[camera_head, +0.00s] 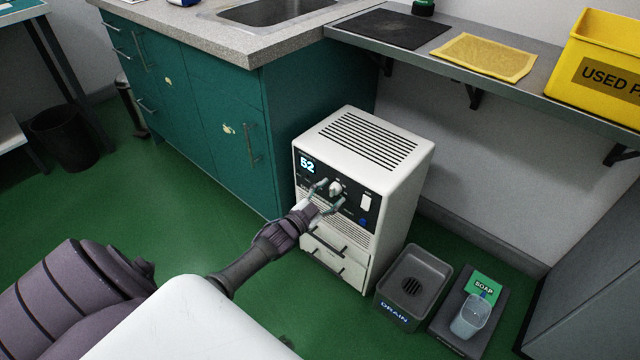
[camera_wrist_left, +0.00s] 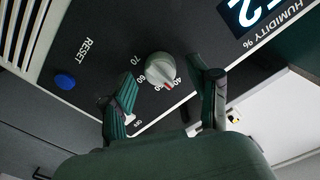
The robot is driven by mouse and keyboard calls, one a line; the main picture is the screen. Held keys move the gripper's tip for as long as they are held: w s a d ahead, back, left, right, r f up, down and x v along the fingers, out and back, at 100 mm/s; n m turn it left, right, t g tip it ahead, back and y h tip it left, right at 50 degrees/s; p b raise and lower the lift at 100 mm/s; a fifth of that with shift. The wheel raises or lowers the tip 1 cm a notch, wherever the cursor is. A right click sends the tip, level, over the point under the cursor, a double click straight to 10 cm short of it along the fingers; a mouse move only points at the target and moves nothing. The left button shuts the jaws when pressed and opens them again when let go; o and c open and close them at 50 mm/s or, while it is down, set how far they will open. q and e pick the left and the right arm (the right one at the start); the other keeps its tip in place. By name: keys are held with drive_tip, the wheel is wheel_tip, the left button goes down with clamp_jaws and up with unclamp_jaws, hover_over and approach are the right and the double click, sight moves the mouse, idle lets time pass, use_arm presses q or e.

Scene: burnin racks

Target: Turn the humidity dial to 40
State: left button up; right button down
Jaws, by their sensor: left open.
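The humidity dial (camera_head: 335,187) is a pale round knob on the dark front panel of a white dehumidifier (camera_head: 385,155). The lit display (camera_head: 307,165) reads 52. In the left wrist view the dial (camera_wrist_left: 160,67) shows a red mark on its lower rim, between the printed 60 and 40; I cannot read its exact setting. My left gripper (camera_head: 327,196) is open in front of the panel, with one finger on each side of the dial. Gaps show between the fingers and the knob in the left wrist view. My right gripper is not in view.
A blue reset button (camera_wrist_left: 65,82) and a white switch (camera_head: 365,202) are on the same panel. Teal cabinets (camera_head: 215,120) stand left of the dehumidifier. A grey drain tray (camera_head: 431,258) and a soap tray stand on the floor at right. A shelf (camera_head: 500,80) runs above.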

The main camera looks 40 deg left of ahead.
use_arm(q)
drive_tip(key=s, duration=1.1)
drive_tip(key=shift+s+a, duration=0.25)
drive_tip(key=shift+a, duration=0.2)
